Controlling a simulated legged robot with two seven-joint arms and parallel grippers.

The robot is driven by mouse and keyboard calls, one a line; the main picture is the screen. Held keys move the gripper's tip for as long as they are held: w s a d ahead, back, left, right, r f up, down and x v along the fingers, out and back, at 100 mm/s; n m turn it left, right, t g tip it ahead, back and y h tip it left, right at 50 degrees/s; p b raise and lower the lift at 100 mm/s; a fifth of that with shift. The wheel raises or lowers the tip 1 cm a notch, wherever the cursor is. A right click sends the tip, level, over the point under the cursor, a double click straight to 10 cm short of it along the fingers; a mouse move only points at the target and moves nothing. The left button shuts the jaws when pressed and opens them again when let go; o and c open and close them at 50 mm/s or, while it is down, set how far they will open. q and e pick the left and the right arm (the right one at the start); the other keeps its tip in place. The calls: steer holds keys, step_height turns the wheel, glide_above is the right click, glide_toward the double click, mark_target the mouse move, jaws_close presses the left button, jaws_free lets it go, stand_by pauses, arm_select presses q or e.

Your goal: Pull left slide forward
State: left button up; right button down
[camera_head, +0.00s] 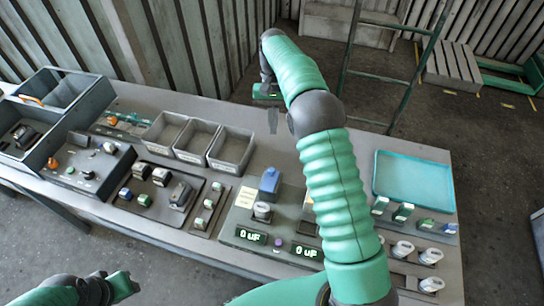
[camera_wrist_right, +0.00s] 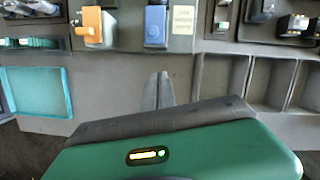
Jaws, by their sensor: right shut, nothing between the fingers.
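No part can be told for sure as the left slide. A row of small green and blue blocks (camera_head: 403,212) sits at the right of the bench; green ones show at the upper left of the right wrist view (camera_wrist_right: 32,43). My right gripper (camera_head: 273,122) hangs over the back of the bench, behind the console with the two displays. Its fingers (camera_wrist_right: 164,90) are together and empty, apart from any part. My left gripper (camera_head: 121,287) is low at the left, in front of the bench; its jaw gap is not clear.
Three grey bins (camera_head: 190,140) stand left of my right gripper. A blue block (camera_head: 269,183) and an orange block (camera_wrist_right: 93,26) stand on the console. A teal tray (camera_head: 415,180) lies at the right. Bare bench shows around the right fingers.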

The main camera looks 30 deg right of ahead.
mark_target(270, 178)
steer(key=s+a+f+p, duration=0.2)
steer(key=s+f, duration=0.3)
steer(key=f, duration=0.3)
steer(key=shift+a+p, duration=0.4)
steer(key=shift+a, duration=0.35)
steer(key=shift+w+f, duration=0.1)
